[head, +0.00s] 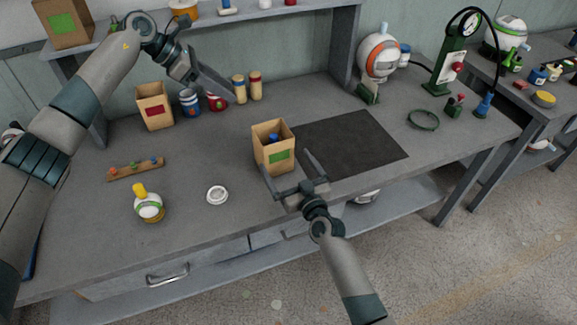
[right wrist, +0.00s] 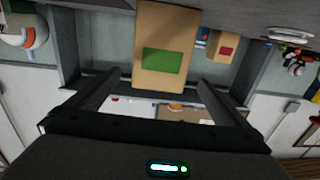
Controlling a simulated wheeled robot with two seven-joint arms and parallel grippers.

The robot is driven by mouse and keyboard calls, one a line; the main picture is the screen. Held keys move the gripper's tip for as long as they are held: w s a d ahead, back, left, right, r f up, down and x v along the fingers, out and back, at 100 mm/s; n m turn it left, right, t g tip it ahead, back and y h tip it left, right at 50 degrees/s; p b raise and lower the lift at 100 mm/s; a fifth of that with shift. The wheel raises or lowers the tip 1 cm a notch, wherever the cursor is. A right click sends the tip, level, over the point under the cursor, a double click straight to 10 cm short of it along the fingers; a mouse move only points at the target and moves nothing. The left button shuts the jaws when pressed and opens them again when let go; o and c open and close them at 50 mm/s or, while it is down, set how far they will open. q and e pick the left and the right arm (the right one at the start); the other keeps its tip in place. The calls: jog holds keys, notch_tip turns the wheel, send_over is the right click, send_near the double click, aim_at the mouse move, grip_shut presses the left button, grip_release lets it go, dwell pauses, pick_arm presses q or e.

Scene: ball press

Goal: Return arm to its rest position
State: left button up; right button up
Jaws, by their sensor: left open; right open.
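My right gripper (head: 292,180) is open, low over the front part of the workbench. Its two fingers point at the cardboard box with a green label (head: 274,148), one finger on each side of its near face. A blue item (head: 273,138) shows inside that box. In the right wrist view the box (right wrist: 165,50) stands ahead between the open fingers (right wrist: 158,92); I cannot tell if they touch it. My left gripper (head: 212,86) is open and empty at the back left, raised near the jars, its fingers partly overlapping in the view.
A red-labelled box (head: 155,106), cans and two jars (head: 247,87) stand at the back. A dark mat (head: 350,143) lies right of the green-labelled box. A white ring-shaped dish (head: 217,195), a yellow-topped ball (head: 149,206) and a wooden strip (head: 136,169) lie at left.

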jog(key=shift+s+d, duration=0.1)
jog(key=shift+s, duration=0.25)
dwell(0.3)
